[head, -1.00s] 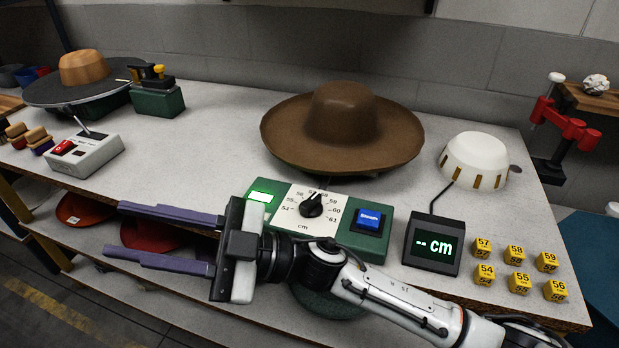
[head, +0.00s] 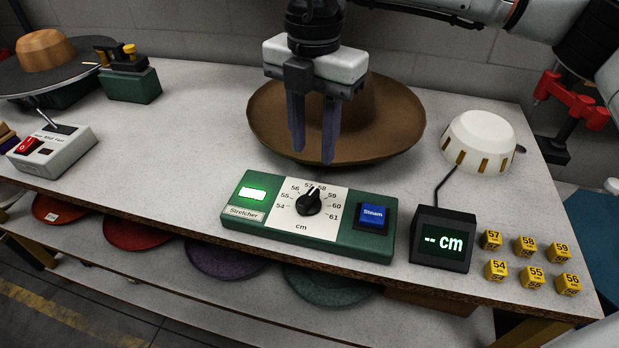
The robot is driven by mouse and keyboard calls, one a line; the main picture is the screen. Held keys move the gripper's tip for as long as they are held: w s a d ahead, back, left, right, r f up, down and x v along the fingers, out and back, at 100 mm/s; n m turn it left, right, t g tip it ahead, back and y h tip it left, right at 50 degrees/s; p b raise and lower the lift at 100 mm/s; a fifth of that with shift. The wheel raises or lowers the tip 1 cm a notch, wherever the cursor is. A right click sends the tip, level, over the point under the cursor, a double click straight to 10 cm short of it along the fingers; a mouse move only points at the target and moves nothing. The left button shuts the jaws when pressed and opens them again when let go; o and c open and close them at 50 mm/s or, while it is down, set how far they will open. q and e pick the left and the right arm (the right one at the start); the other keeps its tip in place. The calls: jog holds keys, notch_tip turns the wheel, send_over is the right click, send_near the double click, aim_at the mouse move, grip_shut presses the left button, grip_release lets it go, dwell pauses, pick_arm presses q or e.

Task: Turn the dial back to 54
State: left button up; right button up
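The dial (head: 309,201) is a black knob on a white scale plate marked from 54 to 61 cm, on the green stretcher box (head: 235,225). Its pointer is turned up, near 57 and 58; the exact mark is hard to tell. The 54 mark is at the scale's left end. My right gripper (head: 313,156) points down above and behind the dial, in front of the brown hat. Its two purple fingers are apart with nothing between them, and it does not touch the dial. My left gripper is not in view.
The brown hat (head: 395,125) stands behind the box. A blue Steam button (head: 373,215) is right of the dial. A display reading "-- cm" (head: 442,240), yellow size blocks (head: 532,278) and a white dome (head: 482,140) are further right. Bare table lies left of the box.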

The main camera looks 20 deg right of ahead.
aim_at(312, 192)
notch_tip(312, 192, down, 10)
jog(key=shift+r+p, duration=0.1)
jog(key=shift+p, duration=0.45)
jog(key=shift+a, duration=0.1)
grip_shut()
